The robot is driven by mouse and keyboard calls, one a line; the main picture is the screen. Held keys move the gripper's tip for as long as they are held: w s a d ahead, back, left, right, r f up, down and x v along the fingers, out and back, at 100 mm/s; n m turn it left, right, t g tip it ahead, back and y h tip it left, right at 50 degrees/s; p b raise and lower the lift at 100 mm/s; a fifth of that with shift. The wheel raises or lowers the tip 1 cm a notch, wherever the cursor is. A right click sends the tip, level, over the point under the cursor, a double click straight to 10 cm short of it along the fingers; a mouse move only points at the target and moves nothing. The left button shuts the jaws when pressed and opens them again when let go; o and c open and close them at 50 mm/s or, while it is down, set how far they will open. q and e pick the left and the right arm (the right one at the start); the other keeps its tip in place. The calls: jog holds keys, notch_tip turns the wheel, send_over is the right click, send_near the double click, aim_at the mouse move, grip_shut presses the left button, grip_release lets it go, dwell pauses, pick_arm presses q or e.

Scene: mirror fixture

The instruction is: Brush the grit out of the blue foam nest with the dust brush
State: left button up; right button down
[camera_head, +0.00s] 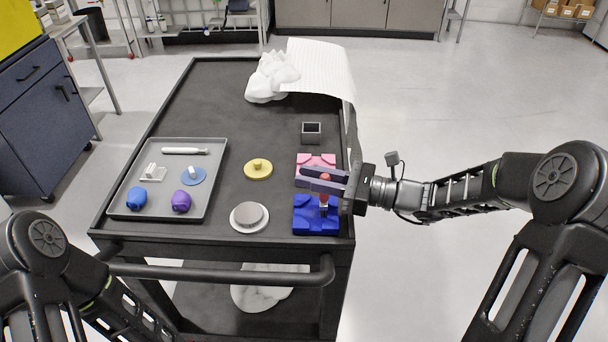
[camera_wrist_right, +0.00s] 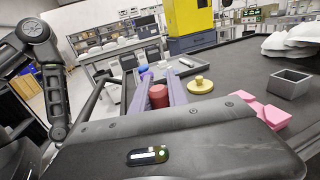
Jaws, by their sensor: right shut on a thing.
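The blue foam nest (camera_head: 302,226) lies at the cart's front right corner. My right gripper (camera_head: 322,180) is above its far side, shut on the dust brush. The brush's red-orange handle (camera_head: 325,177) stands upright between the purple-grey fingers; the handle top also shows in the right wrist view (camera_wrist_right: 158,97). Its lower end (camera_head: 323,205) is over the blue nest; I cannot tell whether it touches. The grit is too small to make out. My left arm shows at the lower left, but its gripper is not in view.
A pink foam block (camera_head: 316,159) lies just behind the blue nest. A small dark box (camera_head: 311,132), a yellow knobbed disc (camera_head: 258,169) and a grey round piece (camera_head: 249,217) stand nearby. A grey tray (camera_head: 140,201) with several small parts is at the left. White crumpled material (camera_head: 270,78) lies at the back.

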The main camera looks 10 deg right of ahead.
jog(key=shift+r, duration=0.1)
jog(key=shift+a, duration=0.1)
dwell(0.5)
jog(key=shift+w+a, duration=0.2)
jog(key=shift+a, duration=0.55)
jog(key=shift+w+a, duration=0.2)
jog(key=shift+a, duration=0.55)
jog(key=shift+r+p, duration=2.45)
jog(key=shift+r, duration=0.5)
notch_tip(320, 180, up, 3)
jog(key=shift+p, duration=1.25)
